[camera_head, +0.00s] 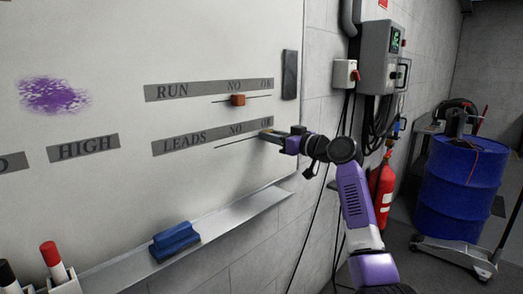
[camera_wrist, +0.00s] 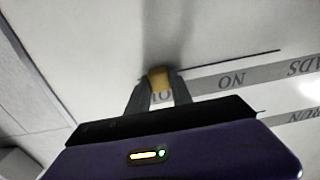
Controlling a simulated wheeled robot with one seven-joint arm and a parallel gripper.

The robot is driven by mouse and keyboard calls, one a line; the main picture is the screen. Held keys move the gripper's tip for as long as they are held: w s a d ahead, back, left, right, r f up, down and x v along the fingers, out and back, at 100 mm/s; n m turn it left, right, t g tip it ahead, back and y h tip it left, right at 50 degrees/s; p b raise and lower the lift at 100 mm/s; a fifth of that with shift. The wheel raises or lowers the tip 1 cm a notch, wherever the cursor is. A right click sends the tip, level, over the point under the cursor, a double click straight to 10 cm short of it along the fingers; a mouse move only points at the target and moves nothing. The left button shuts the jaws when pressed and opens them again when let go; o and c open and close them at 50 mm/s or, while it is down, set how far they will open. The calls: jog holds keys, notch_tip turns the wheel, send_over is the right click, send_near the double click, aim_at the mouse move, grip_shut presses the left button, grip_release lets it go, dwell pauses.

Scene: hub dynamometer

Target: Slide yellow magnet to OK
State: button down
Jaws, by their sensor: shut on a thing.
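The yellow magnet (camera_wrist: 158,79) is on the whiteboard (camera_head: 120,45), between the fingertips of my gripper (camera_wrist: 158,90). My gripper is shut on it. In the wrist view, upside down, the magnet is at the OK end of the LEADS line, beside the partly covered OK lettering (camera_wrist: 162,97). In the head view my gripper (camera_head: 268,136) reaches the right end of the LEADS strip (camera_head: 195,138), just below OK. The magnet is hidden or too small to make out there.
An orange magnet (camera_head: 237,100) sits on the RUN line under NO. A dark bar (camera_head: 289,74) is at the board's right edge. A blue eraser (camera_head: 174,241) rests on the tray (camera_head: 225,216) below. A fire extinguisher (camera_head: 382,190) and blue drum (camera_head: 447,188) stand to the right.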

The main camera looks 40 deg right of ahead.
jog(key=shift+d, duration=0.85)
jog(key=c, duration=1.1)
grip_release()
jog(key=shift+d+f, duration=0.1)
jog(key=shift+s, duration=0.15)
jog(key=s+b, duration=0.1)
jog(key=s, duration=0.6)
jog(key=shift+s, duration=0.25)
